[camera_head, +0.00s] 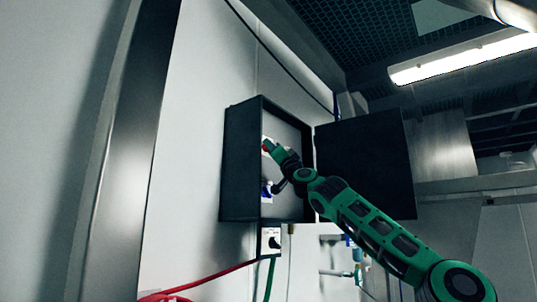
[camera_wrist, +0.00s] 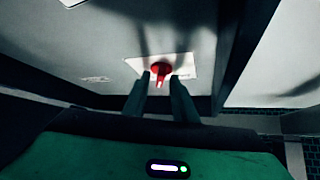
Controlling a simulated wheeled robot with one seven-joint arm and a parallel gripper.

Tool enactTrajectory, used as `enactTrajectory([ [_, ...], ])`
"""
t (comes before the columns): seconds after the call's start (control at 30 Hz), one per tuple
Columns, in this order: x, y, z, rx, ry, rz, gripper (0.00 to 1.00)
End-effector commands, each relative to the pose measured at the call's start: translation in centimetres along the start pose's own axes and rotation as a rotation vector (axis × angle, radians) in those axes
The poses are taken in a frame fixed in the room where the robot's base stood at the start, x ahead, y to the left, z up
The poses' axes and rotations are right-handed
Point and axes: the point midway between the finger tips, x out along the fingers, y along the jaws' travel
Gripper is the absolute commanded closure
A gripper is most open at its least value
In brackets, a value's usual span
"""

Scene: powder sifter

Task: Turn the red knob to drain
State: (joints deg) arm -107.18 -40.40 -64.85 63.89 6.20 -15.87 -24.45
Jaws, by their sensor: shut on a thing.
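The red knob (camera_wrist: 161,69) sits on a white plate (camera_wrist: 183,66) on the back panel of an open dark box (camera_head: 240,165). In the wrist view my gripper (camera_wrist: 160,78) has one finger on each side of the knob's handle, shut on it. The handle points down toward my gripper in that view. In the head view my gripper (camera_head: 270,150) reaches inside the box, and only a bit of red (camera_head: 267,146) shows at its tip. The plate's markings are too small to read.
The box's dark door (camera_head: 367,163) stands open to the right, behind my green arm. A blue part (camera_head: 267,191) is lower in the box. A white socket box (camera_head: 270,240) with red and green cables is below. In the wrist view a dark box wall (camera_wrist: 236,60) is close on the right.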

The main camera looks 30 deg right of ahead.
Motion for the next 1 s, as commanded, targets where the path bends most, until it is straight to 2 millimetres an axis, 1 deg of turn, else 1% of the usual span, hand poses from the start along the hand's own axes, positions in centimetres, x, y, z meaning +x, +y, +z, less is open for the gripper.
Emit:
enactTrajectory([
  [0.2, 0.04, -0.27, 0.01, 0.116, -0.001, 0.119, 0.98],
  [0.4, 0.07, -0.25, 0.05, 0.194, -0.001, 0.197, 0.98],
  [0.7, 0.09, -0.23, 0.06, 0.249, -0.002, 0.250, 0.98],
  [1.0, 0.09, -0.18, 0.08, 0.254, -0.003, 0.256, 0.98],
])
